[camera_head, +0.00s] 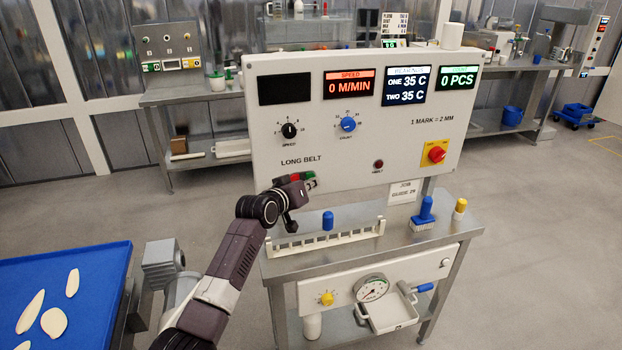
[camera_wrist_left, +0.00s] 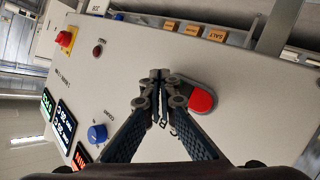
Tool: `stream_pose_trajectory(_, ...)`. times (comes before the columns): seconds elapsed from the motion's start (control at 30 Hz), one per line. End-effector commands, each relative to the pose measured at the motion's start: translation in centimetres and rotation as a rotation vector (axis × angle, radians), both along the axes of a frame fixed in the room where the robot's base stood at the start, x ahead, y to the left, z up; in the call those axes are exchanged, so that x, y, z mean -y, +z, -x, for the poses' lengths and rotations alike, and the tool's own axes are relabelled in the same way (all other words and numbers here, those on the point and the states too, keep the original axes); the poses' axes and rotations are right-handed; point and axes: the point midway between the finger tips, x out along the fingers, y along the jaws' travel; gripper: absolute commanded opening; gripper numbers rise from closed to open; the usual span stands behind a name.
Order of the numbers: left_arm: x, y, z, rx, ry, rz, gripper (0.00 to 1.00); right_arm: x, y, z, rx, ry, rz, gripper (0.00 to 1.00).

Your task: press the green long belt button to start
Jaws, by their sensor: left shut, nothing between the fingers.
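The white control panel (camera_head: 350,160) has "LONG BELT" printed at its lower left. The green button (camera_head: 295,177) shows in part just above my left gripper (camera_head: 311,184) in the head view, beside a red button (camera_head: 309,175). In the wrist view, the closed fingertips of my left gripper (camera_wrist_left: 160,78) are in front of the panel face, with the red button (camera_wrist_left: 201,101) just right of them. The gripper is shut and empty. I cannot tell whether it touches the button. My right gripper is out of view.
A black knob (camera_head: 289,131), a blue knob (camera_head: 348,124) and a red emergency knob (camera_head: 437,154) stick out of the panel. A white slotted rack (camera_head: 325,240) and a blue brush (camera_head: 424,212) stand on the table below. A blue tray (camera_head: 95,265) is at left.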

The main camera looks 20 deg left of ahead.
Motion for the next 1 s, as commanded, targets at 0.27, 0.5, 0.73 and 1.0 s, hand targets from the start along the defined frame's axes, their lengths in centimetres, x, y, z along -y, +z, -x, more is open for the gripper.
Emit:
stream_pose_trajectory(0.27, -0.21, -0.07, -0.29, 0.0, 0.001, -0.001, 0.0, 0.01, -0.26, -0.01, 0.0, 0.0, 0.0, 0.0)
stream_pose_trajectory(0.5, -0.37, 0.01, -0.55, 0.001, 0.0, -0.001, 0.0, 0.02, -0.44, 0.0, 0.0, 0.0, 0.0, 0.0)
stream_pose_trajectory(0.73, -0.44, 0.11, -0.66, 0.002, 0.0, 0.0, 0.0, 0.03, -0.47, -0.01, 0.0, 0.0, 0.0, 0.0)
stream_pose_trajectory(1.0, -0.35, 0.2, -0.49, 0.002, 0.001, -0.001, 0.0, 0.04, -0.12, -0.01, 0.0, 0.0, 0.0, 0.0)
